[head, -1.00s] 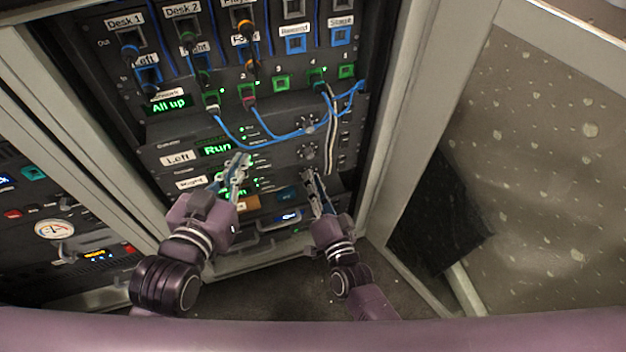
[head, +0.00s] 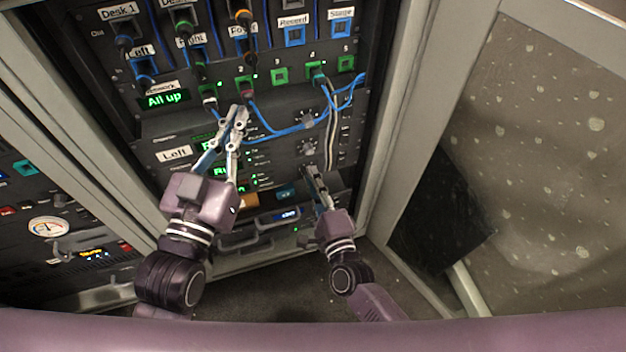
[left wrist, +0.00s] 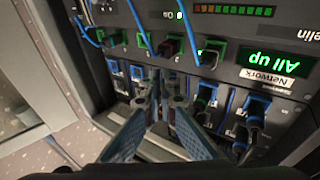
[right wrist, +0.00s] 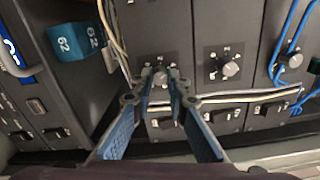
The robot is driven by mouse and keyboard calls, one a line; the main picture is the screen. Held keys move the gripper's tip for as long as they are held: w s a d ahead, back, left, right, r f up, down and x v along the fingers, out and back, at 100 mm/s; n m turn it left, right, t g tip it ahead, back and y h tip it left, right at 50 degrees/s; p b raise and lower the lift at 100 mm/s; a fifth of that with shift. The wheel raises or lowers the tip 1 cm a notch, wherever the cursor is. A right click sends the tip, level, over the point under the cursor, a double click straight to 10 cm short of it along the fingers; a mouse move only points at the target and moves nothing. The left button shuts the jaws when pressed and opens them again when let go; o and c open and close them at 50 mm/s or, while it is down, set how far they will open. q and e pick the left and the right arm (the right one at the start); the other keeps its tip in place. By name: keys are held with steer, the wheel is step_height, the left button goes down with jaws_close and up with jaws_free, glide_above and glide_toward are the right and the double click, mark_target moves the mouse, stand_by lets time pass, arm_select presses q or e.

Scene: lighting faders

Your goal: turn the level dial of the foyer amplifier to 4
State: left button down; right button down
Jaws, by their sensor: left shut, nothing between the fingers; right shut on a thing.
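My right gripper (head: 308,172) is shut on a small round dial (right wrist: 160,72) on a dark rack unit, the lowest of the dials in that column. In the right wrist view the fingers hide much of the dial, and I cannot read its setting. Its unit's name label is not readable, so I cannot confirm which amplifier it is. Another dial (right wrist: 229,68) stands clear beside it, and it shows in the head view (head: 307,149). My left gripper (head: 239,112) is shut and empty, in front of the rack just below the green network ports.
A blue tag (right wrist: 75,42) marked 62 sticks out near the held dial. A green "All up" display (head: 166,98) is lit. The rack frame (head: 395,130) rises at right.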

arm_select(q)
steer(key=shift+s+d+r+t, duration=0.15)
steer(key=shift+r+t, duration=0.45)
steer(key=shift+r, duration=0.6)
arm_select(e)
steer(key=shift+f+m, duration=0.1)
steer(key=shift+m, duration=0.5)
steer(key=c, duration=1.9)
jaws_free()
steer(key=v, duration=1.2)
